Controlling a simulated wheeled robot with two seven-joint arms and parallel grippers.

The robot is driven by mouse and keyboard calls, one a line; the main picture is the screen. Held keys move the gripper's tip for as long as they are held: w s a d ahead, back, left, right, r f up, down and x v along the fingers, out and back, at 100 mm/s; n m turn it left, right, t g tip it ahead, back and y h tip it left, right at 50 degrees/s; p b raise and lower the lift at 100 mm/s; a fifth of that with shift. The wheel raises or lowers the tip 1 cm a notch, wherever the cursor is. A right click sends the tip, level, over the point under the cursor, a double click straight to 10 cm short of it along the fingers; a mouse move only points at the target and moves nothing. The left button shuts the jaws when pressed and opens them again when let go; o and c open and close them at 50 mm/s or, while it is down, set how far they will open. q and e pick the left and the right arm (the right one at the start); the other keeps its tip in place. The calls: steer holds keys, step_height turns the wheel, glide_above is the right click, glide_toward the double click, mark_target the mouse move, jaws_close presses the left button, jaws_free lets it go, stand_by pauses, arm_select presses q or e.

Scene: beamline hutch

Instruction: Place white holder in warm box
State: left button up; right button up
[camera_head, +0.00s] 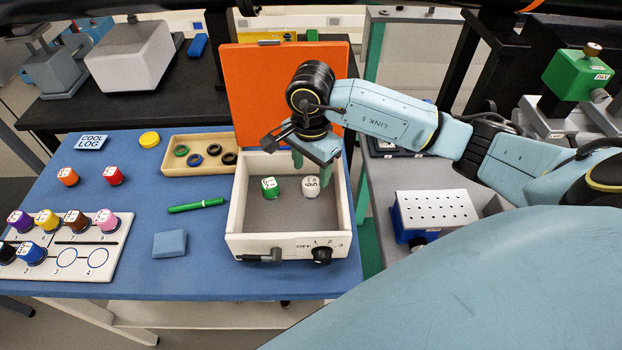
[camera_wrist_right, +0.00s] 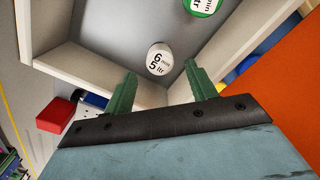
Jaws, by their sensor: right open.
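The white holder (camera_head: 311,187) with a labelled top is inside the warm box (camera_head: 234,215), on its grey floor at the right side. A green holder (camera_head: 269,187) stands to its left in the same box. My right gripper (camera_head: 312,168) is open above the white holder, with its green fingers pointing down into the box. In the right wrist view the white holder (camera_wrist_right: 158,60) lies just beyond the open fingertips (camera_wrist_right: 162,76), with nothing between the fingers. The green holder (camera_wrist_right: 204,5) is cut by the top edge there. My left gripper is not in view.
The orange lid (camera_head: 250,90) stands open behind the box. A wooden tray (camera_head: 232,165) with rings, a green pen (camera_head: 196,205) and a blue block (camera_head: 170,244) lie to the left. A numbered rack (camera_head: 90,265) holds several coloured holders. Red and orange holders stand apart.

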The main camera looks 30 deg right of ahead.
mark_target(311, 182)
step_height(311, 182, up, 7)
